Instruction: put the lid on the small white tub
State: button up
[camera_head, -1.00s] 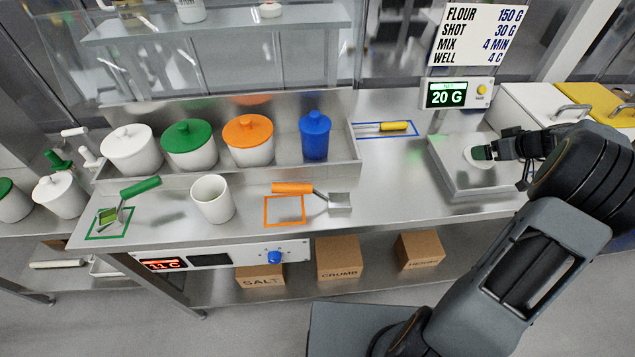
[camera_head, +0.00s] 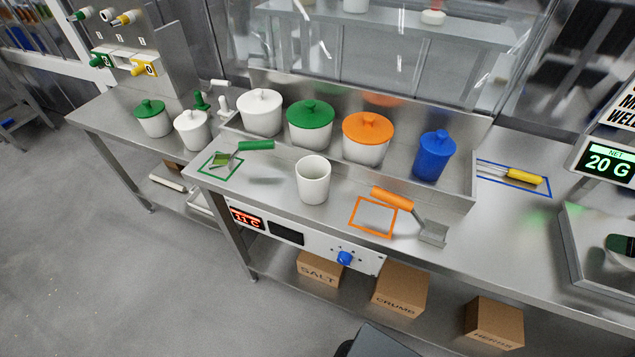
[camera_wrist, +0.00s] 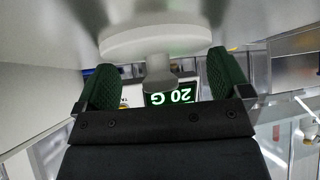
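A white lid (camera_wrist: 150,38) with a small knob (camera_wrist: 158,75) shows in the wrist view, which is upside down. In the head view, a sliver of it (camera_head: 622,261) shows on the scale's pan at the right edge. My gripper (camera_wrist: 163,80) has its green-padded fingers on either side of the knob, with a visible gap to each pad; it is open. In the head view only a fingertip of it (camera_head: 621,243) shows. A white tub (camera_head: 313,182) without a lid stands upright on the bench, left of the orange outline.
Lidded tubs with white (camera_head: 260,115), green (camera_head: 310,126), orange (camera_head: 366,141) and blue (camera_head: 434,158) lids stand in a tray behind the white tub. An orange-handled scoop (camera_head: 393,199) lies to its right, a green-handled tool (camera_head: 254,146) to its left. The scale display (camera_head: 606,162) reads 20 G.

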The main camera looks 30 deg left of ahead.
jog(key=shift+r, duration=0.1)
jog(key=shift+r+p, duration=0.85)
jog(key=shift+r, duration=1.55)
